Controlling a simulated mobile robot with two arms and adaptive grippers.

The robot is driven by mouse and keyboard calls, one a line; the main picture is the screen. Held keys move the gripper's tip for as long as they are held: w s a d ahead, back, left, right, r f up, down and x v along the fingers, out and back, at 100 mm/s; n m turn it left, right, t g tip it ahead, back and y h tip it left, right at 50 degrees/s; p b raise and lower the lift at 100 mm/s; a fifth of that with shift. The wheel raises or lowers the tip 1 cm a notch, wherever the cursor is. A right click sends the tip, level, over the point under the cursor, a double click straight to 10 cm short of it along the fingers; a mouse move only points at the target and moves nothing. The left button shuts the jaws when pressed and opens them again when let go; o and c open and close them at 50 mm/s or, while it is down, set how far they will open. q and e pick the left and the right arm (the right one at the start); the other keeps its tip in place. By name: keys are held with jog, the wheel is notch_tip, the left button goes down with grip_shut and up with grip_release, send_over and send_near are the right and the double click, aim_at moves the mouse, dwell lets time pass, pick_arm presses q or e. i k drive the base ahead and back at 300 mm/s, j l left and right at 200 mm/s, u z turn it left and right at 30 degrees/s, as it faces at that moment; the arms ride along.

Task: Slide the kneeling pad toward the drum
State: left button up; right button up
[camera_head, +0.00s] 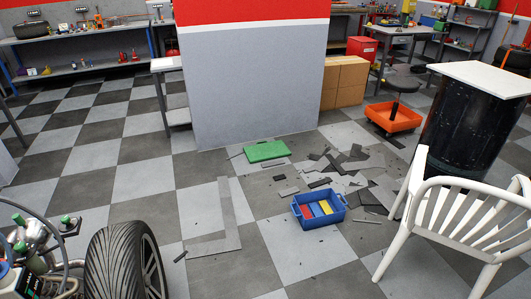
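The kneeling pad, a flat green slab (265,151), lies on the checkered floor at the foot of the grey and red wall, near the middle of the view. The drum (466,130) is a tall black barrel at the right with a white board (485,77) on top. The pad is well to the left of the drum, with scattered dark pieces between them. Neither of my grippers is in view.
A white chair (455,215) stands in front of the drum. A blue crate (318,208) with coloured items sits among the loose floor pieces (345,165). An orange tray (393,117) lies behind. A tyre (118,262) is at lower left. The left floor is mostly clear.

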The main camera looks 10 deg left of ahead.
aim_at(263, 152)
jog(key=i+j+u, duration=0.35)
jog(key=i, duration=0.5)
jog(key=i+u, duration=0.35)
jog(key=i, duration=0.5)
jog(key=i+z, duration=0.1)
jog(key=i, duration=1.75)
jog(key=j, duration=0.05)
